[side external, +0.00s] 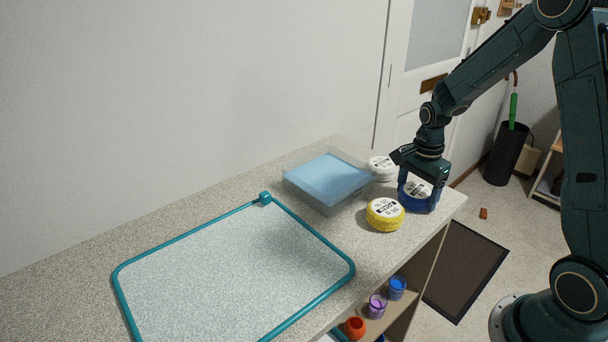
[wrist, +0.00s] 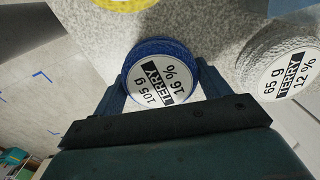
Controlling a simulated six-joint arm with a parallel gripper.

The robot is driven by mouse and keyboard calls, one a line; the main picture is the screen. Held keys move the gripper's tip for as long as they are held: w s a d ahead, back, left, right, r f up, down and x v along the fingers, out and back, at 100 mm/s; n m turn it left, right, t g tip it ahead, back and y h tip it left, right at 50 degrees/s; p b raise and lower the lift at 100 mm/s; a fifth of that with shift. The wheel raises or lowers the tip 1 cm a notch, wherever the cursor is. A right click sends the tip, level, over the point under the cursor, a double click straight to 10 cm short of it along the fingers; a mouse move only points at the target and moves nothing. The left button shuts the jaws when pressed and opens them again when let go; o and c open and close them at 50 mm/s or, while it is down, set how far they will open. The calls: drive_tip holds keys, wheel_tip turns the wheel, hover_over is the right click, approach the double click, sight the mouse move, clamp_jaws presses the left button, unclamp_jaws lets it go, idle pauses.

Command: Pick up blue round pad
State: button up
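The blue round pad (wrist: 159,48) has a white top label reading TERRY, 105 g, 16 %. In the side view the blue pad (side external: 412,206) is near the right end of the speckled counter. My gripper (side external: 417,199) points down over it, with one finger on each side. No lift off the counter is visible.
A yellow pad (side external: 385,216) sits just left of the blue one. A white pad (side external: 381,168) lies behind it. A clear box with a light blue block (side external: 328,180) stands farther left. A teal-rimmed tray (side external: 235,262) fills the front. Small jars (side external: 377,305) stand on a shelf below.

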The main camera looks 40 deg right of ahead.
sight(412, 188)
idle(0.3)
wheel_tip(412, 188, up, 20)
idle(0.8)
idle(0.5)
drive_tip(key=w+a+f+n, duration=0.3)
drive_tip(key=w+a, duration=0.3)
drive_tip(key=w, duration=0.3)
drive_tip(key=w+a+f+n, duration=0.3)
drive_tip(key=w+a, duration=0.3)
drive_tip(key=w, duration=0.3)
drive_tip(key=shift+w+f, duration=0.2)
drive_tip(key=shift+f, duration=0.05)
drive_tip(key=shift+f, duration=0.25)
drive_tip(key=shift+f, duration=5.65)
